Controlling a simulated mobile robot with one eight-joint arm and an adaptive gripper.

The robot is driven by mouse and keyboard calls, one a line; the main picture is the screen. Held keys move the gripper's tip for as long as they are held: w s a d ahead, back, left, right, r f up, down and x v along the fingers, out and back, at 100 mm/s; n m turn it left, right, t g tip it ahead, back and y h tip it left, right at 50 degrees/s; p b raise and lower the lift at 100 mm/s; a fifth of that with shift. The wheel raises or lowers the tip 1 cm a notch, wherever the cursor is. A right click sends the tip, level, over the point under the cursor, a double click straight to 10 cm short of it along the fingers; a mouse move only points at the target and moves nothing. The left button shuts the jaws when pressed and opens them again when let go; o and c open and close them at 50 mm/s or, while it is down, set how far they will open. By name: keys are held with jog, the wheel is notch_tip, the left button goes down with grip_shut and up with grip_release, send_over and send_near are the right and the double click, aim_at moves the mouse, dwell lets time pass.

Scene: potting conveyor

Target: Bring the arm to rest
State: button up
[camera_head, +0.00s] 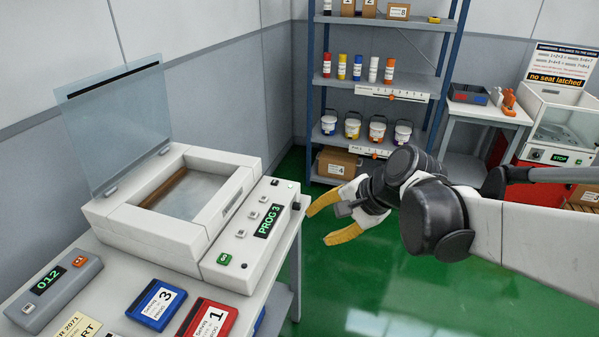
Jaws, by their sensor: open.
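My gripper (330,220) is open and empty, with its two yellow fingers spread apart. It hangs over the green floor, just right of the white machine on the table. My arm reaches in from the right edge of the view, with its white link and dark joints bent towards the gripper. No contact between the gripper and the machine can be made out.
The white machine (160,236) has a raised clear lid and shows "PROG 3". A grey 012 box (52,290), a blue card (157,303) and a red card (208,322) lie nearby. A shelf rack (380,85) stands behind. Green floor (400,300) is open below my arm.

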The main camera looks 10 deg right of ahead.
jog(key=s+d+n+t+h, duration=0.1)
jog(key=s+d+n+h, duration=0.4)
jog(key=s+n, duration=0.5)
jog(key=s+d, duration=0.2)
jog(key=s, duration=0.1)
jog(key=shift+s+r+t, duration=0.25)
jog(key=shift+r+t, duration=0.05)
jog(key=shift+t, duration=0.1)
jog(key=shift+d, duration=0.1)
